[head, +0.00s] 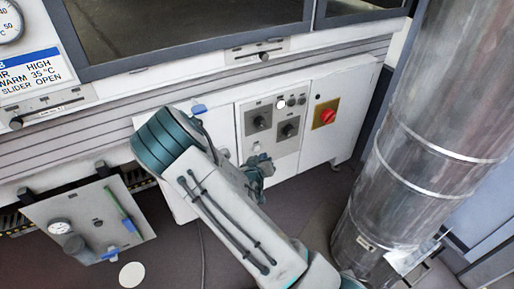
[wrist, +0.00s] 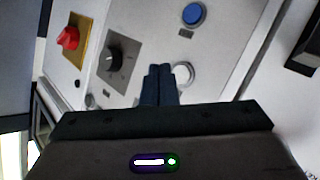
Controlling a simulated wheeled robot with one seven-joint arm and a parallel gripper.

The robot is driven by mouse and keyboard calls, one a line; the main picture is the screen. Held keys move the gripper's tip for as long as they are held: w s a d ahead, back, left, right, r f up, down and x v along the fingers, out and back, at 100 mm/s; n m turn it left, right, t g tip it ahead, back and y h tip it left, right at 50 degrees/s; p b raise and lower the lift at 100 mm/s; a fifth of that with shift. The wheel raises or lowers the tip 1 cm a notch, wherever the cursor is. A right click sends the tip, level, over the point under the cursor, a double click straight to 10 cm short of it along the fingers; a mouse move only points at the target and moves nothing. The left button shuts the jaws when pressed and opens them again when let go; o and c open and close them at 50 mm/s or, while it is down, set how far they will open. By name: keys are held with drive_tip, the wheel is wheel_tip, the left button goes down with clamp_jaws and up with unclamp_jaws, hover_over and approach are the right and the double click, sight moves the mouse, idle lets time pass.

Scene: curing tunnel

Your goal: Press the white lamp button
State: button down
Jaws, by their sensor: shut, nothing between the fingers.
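A white round button (wrist: 184,74) in a pale ring sits on the light grey control panel, just right of my fingertips in the wrist view; the fingers partly cover it, and I cannot tell whether they touch it. In the head view a small pale button (head: 256,147), likely the same one, shows just above my gripper (head: 260,160). My gripper, also in the wrist view (wrist: 160,70), is shut and empty, pointing at the panel. A brightly lit white round lamp (head: 280,104) sits higher on the panel in the head view.
A blue button (wrist: 194,14) and a black rotary knob (wrist: 115,60) are near the white button. A red switch on a yellow plate (head: 327,117) is to the right. A large metal duct (head: 430,140) stands at right, and a gauge panel (head: 90,220) juts out at lower left.

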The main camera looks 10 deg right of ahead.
drive_tip(key=shift+w+a, duration=0.2)
drive_tip(key=shift+w, duration=0.5)
drive_tip(key=shift+w, duration=0.1)
idle(1.5)
drive_tip(key=shift+w+a+f, duration=0.1)
drive_tip(key=shift+w+a, duration=0.05)
drive_tip(key=shift+w, duration=0.2)
drive_tip(key=shift+w+a, duration=0.1)
drive_tip(key=shift+w, duration=0.25)
idle(0.6)
idle(0.3)
drive_tip(key=shift+s+d, duration=0.2)
drive_tip(key=shift+s, duration=0.55)
drive_tip(key=shift+s, duration=0.1)
drive_tip(key=s, duration=0.1)
drive_tip(key=s+d, duration=0.1)
drive_tip(key=s, duration=0.1)
drive_tip(key=s+b, duration=0.1)
drive_tip(key=shift+s+d, duration=0.3)
